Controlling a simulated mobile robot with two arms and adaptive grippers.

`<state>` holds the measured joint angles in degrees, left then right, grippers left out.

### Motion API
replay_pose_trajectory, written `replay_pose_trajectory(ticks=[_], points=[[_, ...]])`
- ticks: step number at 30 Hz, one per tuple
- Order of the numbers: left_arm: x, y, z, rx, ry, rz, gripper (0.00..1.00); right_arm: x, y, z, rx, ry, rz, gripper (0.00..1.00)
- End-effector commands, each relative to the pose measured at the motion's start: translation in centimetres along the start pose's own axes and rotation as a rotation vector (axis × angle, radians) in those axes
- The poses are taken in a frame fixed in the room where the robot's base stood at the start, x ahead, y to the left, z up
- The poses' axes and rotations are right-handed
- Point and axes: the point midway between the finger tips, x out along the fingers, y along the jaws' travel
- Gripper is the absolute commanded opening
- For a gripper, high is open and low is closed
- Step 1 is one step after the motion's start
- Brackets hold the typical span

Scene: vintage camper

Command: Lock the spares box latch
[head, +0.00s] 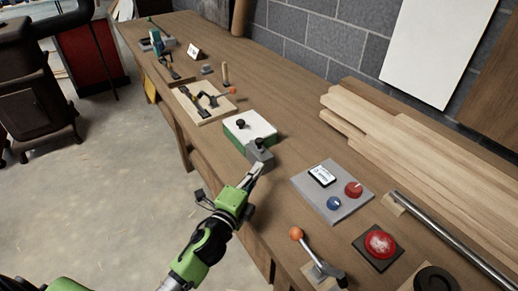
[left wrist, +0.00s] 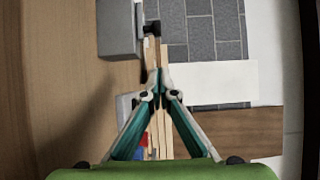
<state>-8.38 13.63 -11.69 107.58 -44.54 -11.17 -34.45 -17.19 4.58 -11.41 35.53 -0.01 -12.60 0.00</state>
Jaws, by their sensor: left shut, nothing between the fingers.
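The spares box seems to be the white and green box (head: 250,127) with a black knob on top, at the middle of the workbench. A grey block with a black knob, which looks like its latch (head: 260,152), sits at the box's near right side. My left gripper (head: 259,169) is shut and empty, its tips just in front of the grey block; I cannot tell whether they touch. In the left wrist view the closed fingertips (left wrist: 158,75) lie below and right of a grey block (left wrist: 118,30) with a dark knob. My right gripper is not in view.
The wooden bench (head: 215,150) holds a grey panel (head: 335,205) with red and blue knobs, an orange-knobbed lever (head: 320,262) and a red button (head: 379,244). A clamp board (head: 203,103) lies beyond the box. Planks (head: 410,135) lie by the wall.

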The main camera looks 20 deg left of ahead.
Motion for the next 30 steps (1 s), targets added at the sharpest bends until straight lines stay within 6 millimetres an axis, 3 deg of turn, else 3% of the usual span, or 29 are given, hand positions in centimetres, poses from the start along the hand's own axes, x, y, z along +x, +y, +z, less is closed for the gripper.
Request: replay_pose_trajectory(ticks=[6, 12, 30], points=[[4.8, -0.3, 0.0, -0.002, -0.001, -0.002, 0.00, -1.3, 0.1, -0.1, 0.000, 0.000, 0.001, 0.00], [6.9, -0.2, 2.0, 0.001, -0.001, 0.000, 0.00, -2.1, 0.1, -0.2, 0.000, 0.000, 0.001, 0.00], [7.9, 0.1, 3.2, 0.001, 0.000, 0.000, 0.00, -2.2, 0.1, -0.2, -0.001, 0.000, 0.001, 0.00]])
